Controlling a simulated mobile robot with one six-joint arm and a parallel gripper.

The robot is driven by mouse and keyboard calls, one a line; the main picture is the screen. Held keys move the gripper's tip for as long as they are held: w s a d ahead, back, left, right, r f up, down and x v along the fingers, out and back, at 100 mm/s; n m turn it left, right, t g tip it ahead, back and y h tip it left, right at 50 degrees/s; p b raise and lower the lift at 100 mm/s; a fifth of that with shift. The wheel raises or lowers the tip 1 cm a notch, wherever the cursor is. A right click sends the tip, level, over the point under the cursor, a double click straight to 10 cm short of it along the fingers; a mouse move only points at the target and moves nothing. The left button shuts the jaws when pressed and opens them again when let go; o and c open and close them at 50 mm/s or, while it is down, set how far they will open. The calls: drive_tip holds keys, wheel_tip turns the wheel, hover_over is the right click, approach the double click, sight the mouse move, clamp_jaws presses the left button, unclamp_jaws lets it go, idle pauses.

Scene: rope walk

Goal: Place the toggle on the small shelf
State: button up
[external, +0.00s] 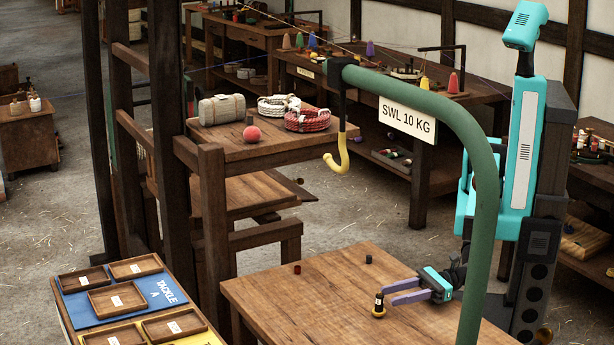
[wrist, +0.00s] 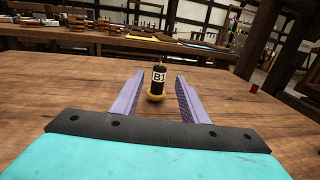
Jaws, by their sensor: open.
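A small black upright piece labelled B1 (external: 379,302), with a yellow ring at its foot, stands on the wooden table and looks like the toggle. In the wrist view it (wrist: 157,82) stands ahead, between the lines of the two purple fingers. My gripper (external: 387,296) is open, low over the table, its fingertips close to the piece; whether they touch it I cannot tell. The small shelf (external: 286,142) is probably the raised wooden one at upper left. It bears a red ball (external: 252,133), a grey roll (external: 221,109) and two rope coils (external: 307,120).
Two small dark cylinders (external: 297,269) (external: 369,259) stand on the table (external: 330,305). A green crane post (external: 486,190) with a yellow hook (external: 340,160) rises in front. Trays (external: 115,300) lie at lower left. The table's left part is mostly clear.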

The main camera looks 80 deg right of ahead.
sight(379, 311)
drive_tip(key=shift+p+x, duration=0.55)
drive_tip(key=shift+x, duration=2.05)
drive_tip(key=shift+c, duration=0.4)
clamp_jaws()
